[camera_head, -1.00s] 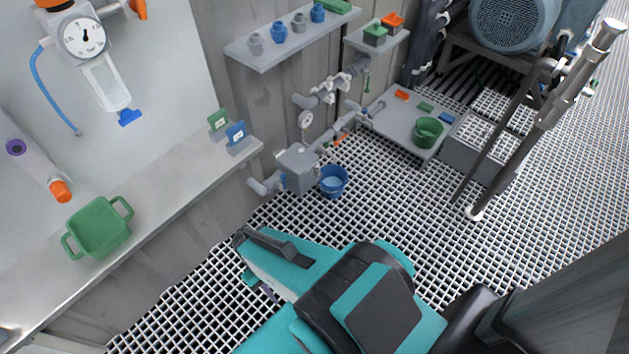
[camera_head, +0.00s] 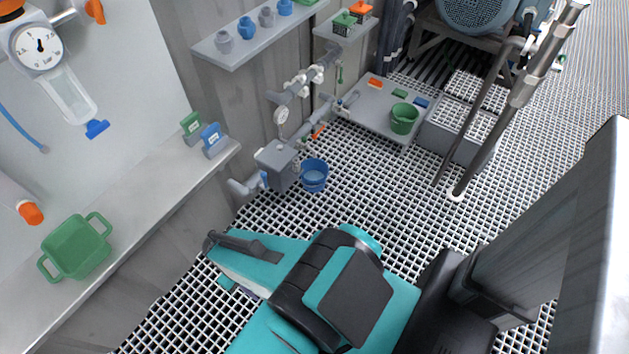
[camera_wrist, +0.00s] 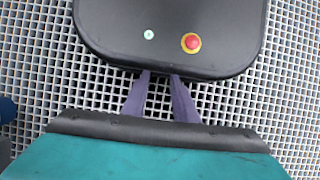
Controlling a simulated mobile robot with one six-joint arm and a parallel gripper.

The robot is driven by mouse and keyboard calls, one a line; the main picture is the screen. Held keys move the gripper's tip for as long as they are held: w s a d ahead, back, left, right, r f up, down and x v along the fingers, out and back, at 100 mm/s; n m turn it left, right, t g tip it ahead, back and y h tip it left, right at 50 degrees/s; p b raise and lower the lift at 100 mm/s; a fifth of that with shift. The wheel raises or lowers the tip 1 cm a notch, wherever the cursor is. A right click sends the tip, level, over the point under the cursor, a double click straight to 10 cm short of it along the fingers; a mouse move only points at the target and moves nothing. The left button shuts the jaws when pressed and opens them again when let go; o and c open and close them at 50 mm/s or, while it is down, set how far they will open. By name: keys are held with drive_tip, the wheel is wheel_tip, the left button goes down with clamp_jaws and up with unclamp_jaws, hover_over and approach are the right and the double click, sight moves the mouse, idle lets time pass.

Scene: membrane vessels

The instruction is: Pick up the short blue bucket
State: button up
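A blue bucket (camera_head: 314,176) stands upright on the grated floor in the head view, just right of a grey pipe box. It is apart from my gripper, and my folded teal arm lies nearer the camera, below it. My gripper (camera_wrist: 160,76) shows in the wrist view as two purple fingers, with empty floor grating visible between them. They point toward a black housing with a red button, which looks like part of my own body. A dark blue patch at the left edge of the wrist view is too cropped to identify.
A green bucket (camera_head: 404,118) stands on a low grey platform (camera_head: 368,112). A green square pot (camera_head: 77,247) sits on the left counter (camera_head: 130,212). Pipes and a grey box (camera_head: 275,165) edge the blue bucket's left. A grey post (camera_head: 585,220) stands close at right. Grating between is open.

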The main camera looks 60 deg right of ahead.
drive_tip(key=w+d+f+n+t+h+b, duration=0.25)
drive_tip(key=w+d+f+b, duration=0.25)
drive_tip(key=d, duration=0.6)
drive_tip(key=w+d+f+n+t+h+b, duration=0.1)
drive_tip(key=w+d+f+n+t+b, duration=0.35)
drive_tip(key=d, duration=0.55)
drive_tip(key=w+d+f+n+t+h+b, duration=0.15)
drive_tip(key=w+d+f+b, duration=0.35)
drive_tip(key=d, duration=0.6)
drive_tip(key=d+f+n+t+h+b, duration=0.3)
drive_tip(key=d+n+b, duration=0.45)
drive_tip(key=d, duration=1.15)
drive_tip(key=s+d+f+n+t+h+b, duration=0.1)
drive_tip(key=s+d+n+t+b, duration=0.2)
drive_tip(key=s+d+n+b, duration=0.4)
drive_tip(key=d+n, duration=0.3)
drive_tip(key=d, duration=0.1)
drive_tip(key=shift+s+d+f, duration=0.15)
drive_tip(key=shift+d+f, duration=0.05)
drive_tip(key=shift+d, duration=0.1)
drive_tip(key=shift+t, duration=0.25)
